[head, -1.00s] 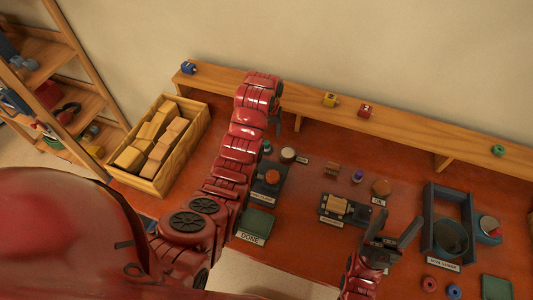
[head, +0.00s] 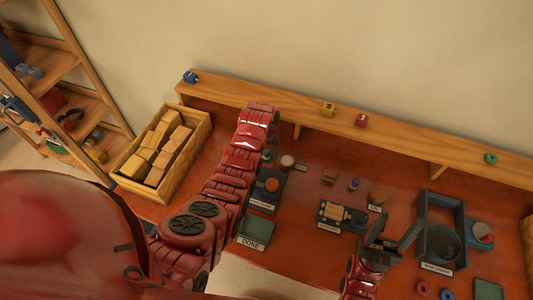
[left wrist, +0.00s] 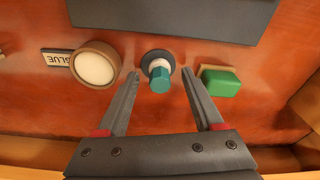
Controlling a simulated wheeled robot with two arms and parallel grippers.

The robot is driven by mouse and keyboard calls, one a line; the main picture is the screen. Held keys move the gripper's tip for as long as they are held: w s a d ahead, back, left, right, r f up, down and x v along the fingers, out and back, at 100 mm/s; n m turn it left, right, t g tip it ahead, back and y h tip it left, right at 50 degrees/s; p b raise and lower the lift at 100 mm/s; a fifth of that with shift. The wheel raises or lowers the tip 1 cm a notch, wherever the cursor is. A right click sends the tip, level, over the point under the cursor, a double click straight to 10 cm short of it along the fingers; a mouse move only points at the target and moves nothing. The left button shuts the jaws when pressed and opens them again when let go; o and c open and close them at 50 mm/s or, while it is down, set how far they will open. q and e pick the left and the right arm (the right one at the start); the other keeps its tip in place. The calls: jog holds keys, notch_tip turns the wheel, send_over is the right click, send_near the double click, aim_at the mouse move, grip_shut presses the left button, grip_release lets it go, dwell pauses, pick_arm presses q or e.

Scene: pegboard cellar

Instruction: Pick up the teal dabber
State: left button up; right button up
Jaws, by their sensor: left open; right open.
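The teal dabber (left wrist: 160,78) stands on a round dark base on the red-brown bench. In the left wrist view it shows between the fingertips of my left gripper (left wrist: 160,76), with a gap on each side. My left gripper is open and empty; I cannot tell how far its tips are above the bench. In the head view the dabber (head: 267,155) is a small teal spot just below my left gripper (head: 273,141), partly hidden by it. My right gripper (head: 394,236) is open and empty above the front right part of the bench.
A round glue pot (left wrist: 95,65) with a label is left of the dabber in the left wrist view, and a green block (left wrist: 220,80) is close on the right. A dark tray (head: 265,192) lies nearby. A wooden ledge (head: 395,146) runs along the back.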

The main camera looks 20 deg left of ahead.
aim_at(267, 150)
pick_arm(q)
grip_shut()
jog(key=shift+r, duration=0.1)
dwell(0.3)
jog(key=shift+r+b, duration=0.45)
jog(key=shift+r, duration=0.05)
notch_tip(267, 150, up, 6)
jog(key=b, duration=0.3)
jog(key=shift+w+f, duration=0.1)
jog(key=shift+f, duration=0.1)
notch_tip(267, 150, up, 2)
jog(key=shift+r+p, duration=0.15)
jog(key=shift+p, duration=0.6)
jog(key=shift+r+p, duration=0.45)
jog(key=shift+r, duration=0.1)
jog(key=shift+s, duration=0.2)
jog(key=shift+f, duration=0.1)
